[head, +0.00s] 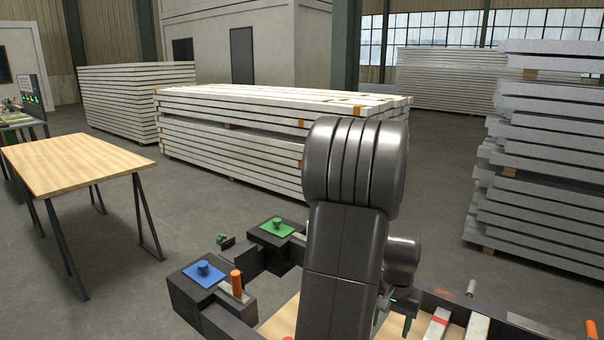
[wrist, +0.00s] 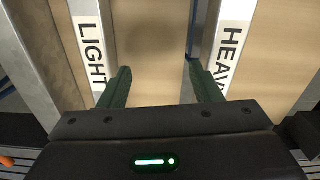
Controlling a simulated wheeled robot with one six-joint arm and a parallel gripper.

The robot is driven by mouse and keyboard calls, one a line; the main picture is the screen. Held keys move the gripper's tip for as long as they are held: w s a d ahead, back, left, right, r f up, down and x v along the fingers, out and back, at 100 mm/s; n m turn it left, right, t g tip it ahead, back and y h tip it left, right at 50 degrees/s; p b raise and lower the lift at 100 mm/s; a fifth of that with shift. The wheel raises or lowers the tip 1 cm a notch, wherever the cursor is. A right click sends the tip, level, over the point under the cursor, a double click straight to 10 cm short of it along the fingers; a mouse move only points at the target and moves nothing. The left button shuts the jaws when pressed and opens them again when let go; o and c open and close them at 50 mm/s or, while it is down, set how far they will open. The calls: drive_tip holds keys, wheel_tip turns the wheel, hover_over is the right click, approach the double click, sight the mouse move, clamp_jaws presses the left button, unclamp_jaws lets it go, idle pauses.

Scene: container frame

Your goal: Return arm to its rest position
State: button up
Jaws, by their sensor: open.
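My gripper (wrist: 160,88) shows in the wrist view with its two dark green fingers spread apart and nothing between them. It points down over a light wooden surface (wrist: 155,45) between a label reading LIGHT (wrist: 90,52) on the left and a label reading HEAVY (wrist: 229,45) on the right. In the head view my arm is bent, with its large grey joint raised in the middle of the picture. The arm hides most of the gripper and part of the container frame below it.
In the head view a blue plate with a knob (head: 204,271) and a green plate with a knob (head: 277,229) sit on dark blocks, near an orange peg (head: 237,283). A wooden table (head: 75,163) stands left. Stacked panels (head: 235,130) stand behind, and more (head: 540,150) at right. Grey floor lies between.

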wheel_tip(320, 180, down, 7)
drive_tip(key=shift+s+r+b, duration=0.1)
drive_tip(key=shift+r+b, duration=0.05)
drive_tip(key=shift+b, duration=0.15)
drive_tip(key=r, duration=0.6)
drive_tip(key=shift+w+d+p, duration=0.25)
drive_tip(key=shift+d+p, duration=0.05)
drive_tip(key=shift+p, duration=0.05)
drive_tip(key=shift+r, duration=0.45)
drive_tip(key=shift+a+r, duration=0.1)
